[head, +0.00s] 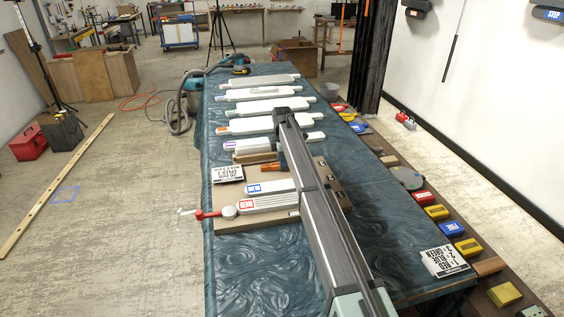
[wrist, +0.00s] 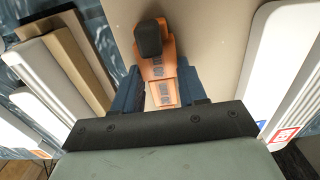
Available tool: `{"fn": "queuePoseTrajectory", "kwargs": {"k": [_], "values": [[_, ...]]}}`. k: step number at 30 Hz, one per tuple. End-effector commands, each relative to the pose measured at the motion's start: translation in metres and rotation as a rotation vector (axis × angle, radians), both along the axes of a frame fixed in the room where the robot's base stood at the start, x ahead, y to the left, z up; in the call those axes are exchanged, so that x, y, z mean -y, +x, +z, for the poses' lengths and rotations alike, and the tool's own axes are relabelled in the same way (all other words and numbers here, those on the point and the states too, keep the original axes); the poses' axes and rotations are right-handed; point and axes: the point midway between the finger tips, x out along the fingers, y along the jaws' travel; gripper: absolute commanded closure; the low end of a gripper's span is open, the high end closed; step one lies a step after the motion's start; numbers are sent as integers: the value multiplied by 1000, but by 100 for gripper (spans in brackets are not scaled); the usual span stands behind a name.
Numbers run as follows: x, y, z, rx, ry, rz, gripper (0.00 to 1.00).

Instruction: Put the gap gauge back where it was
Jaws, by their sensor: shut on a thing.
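The gap gauge appears to be the orange tapered tool with a black block at its far end (wrist: 157,65) in the wrist view; its orange part also shows in the head view (head: 271,166). My gripper (wrist: 162,88) is shut on it, with a blue finger on each side. In the head view my gripper (head: 283,163) is over the tan board (head: 228,194), largely hidden by my arm. The gauge is above or on the board; I cannot tell if it touches.
White relief bars with blue (head: 266,188) and red (head: 262,203) labels lie on the board. A red-handled part (head: 207,214) sticks out at its left. More white bars (head: 261,107) lie farther back on the blue-covered table (head: 245,268). Printed cards (head: 228,173) lie nearby.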

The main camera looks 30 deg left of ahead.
Motion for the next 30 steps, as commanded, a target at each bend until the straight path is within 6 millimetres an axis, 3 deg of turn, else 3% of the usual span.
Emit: {"fn": "queuePoseTrajectory", "kwargs": {"k": [5,6,13,23,30], "values": [[0,0,-3,0,0,0,94],[0,0,-3,0,0,0,55],[0,0,-2,0,0,0,33],[0,0,2,1,1,0,33],[0,0,35,1,1,0,33]]}}
